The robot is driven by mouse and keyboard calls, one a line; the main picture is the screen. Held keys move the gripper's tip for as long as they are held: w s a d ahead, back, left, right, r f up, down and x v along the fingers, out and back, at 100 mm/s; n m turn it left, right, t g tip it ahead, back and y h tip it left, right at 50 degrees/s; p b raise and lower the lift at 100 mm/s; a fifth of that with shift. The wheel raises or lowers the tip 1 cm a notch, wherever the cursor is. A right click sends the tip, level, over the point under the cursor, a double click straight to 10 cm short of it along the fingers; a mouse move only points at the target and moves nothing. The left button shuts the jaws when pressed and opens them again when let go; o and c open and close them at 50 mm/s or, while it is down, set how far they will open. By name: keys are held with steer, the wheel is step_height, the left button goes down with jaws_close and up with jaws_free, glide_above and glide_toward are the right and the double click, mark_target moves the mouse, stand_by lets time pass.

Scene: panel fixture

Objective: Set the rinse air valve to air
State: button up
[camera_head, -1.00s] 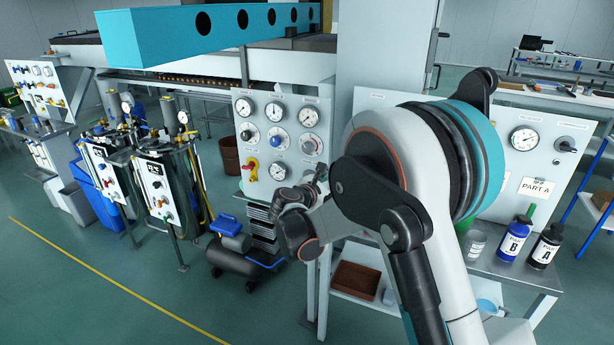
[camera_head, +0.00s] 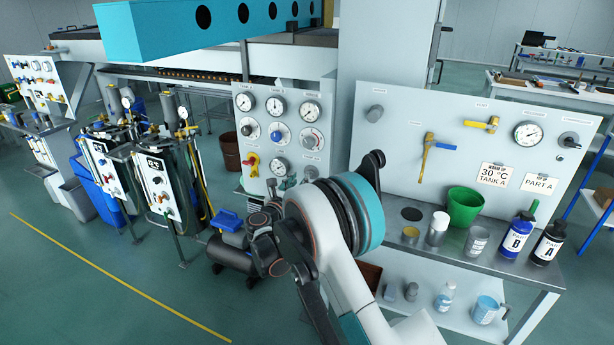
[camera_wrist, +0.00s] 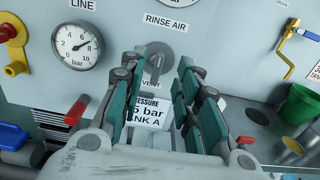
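The rinse air valve (camera_wrist: 161,54) is a grey round knob with a short lever hanging down, below a "RINSE AIR" label in the wrist view. A "VENT" label shows partly below it; no air mark is readable. In the head view the valve (camera_head: 311,171) is at the lower right of the gauge panel (camera_head: 265,184). My gripper (camera_wrist: 168,82) is open, with its two teal-padded fingers apart and nothing between them. It points at the panel, with the knob just beyond the fingertips. In the head view my arm hides much of the gripper.
A "LINE" gauge (camera_wrist: 75,44) and a red-yellow valve (camera_wrist: 14,37) are left of the knob. A white card (camera_wrist: 148,112) shows between the fingers.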

mark_target(306, 174)
steer(key=b+x, duration=0.1)
steer(key=x, duration=0.6)
steer(key=shift+w+d, duration=0.1)
steer(key=shift+w, duration=0.1)
jaws_close()
